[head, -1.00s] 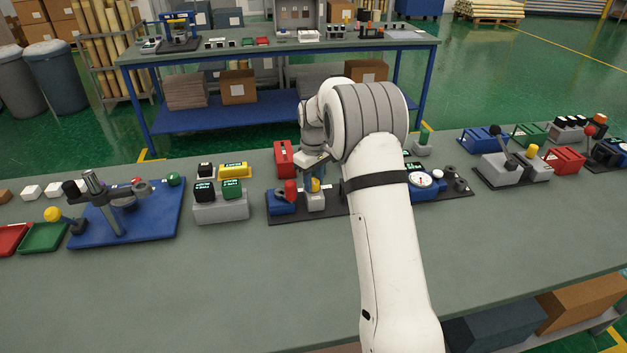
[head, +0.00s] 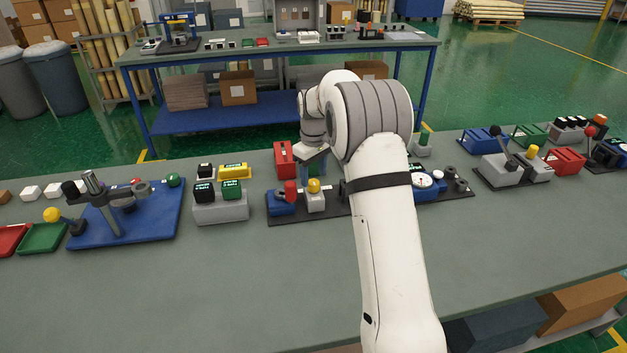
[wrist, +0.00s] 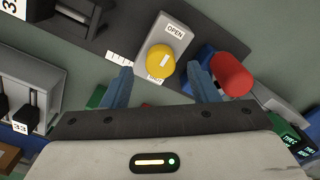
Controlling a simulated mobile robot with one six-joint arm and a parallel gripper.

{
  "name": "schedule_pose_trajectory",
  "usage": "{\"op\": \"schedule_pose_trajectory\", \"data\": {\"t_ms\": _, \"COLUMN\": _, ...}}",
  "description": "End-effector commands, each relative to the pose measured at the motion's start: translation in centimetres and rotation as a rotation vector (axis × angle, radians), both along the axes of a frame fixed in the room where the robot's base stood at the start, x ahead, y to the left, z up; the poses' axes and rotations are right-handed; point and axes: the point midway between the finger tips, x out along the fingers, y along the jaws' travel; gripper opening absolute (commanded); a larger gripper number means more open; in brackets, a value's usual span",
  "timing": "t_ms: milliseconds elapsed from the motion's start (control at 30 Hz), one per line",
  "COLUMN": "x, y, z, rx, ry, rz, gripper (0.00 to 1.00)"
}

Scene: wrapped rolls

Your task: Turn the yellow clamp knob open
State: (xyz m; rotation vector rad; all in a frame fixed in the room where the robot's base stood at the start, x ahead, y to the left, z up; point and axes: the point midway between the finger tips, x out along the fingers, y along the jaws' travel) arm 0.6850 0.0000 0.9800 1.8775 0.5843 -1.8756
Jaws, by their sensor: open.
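The yellow clamp knob (wrist: 161,61) sits on a pale grey block with an "OPEN" label (wrist: 175,31) at its upper end. A second label at its lower end is partly hidden. A short white mark on the knob runs roughly along the block; which end it indicates is unclear. In the head view the knob (head: 314,186) is in plain sight. My gripper (wrist: 160,69) is open and empty, with blue fingers on either side of the knob in the wrist view, apart from it. In the head view my gripper (head: 314,169) is above and behind the knob.
A red knob on a blue block (head: 284,198) is close on the left, and a red box (head: 284,160) stands behind. A grey block with green and black buttons (head: 221,208) is farther left. The front bench (head: 250,290) is clear.

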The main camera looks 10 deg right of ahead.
Motion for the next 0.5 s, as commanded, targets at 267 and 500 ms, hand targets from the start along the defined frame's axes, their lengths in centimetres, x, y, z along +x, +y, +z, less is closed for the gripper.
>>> {"op": "schedule_pose_trajectory", "data": {"t_ms": 267, "x": 0.1, "y": 0.0, "z": 4.2, "rx": 0.0, "ry": -0.002, "rz": 0.001, "gripper": 0.54}}
{"op": "schedule_pose_trajectory", "data": {"t_ms": 500, "x": 0.0, "y": 0.0, "z": 5.0, "rx": 0.0, "ry": 0.0, "rz": 0.001, "gripper": 0.54}}
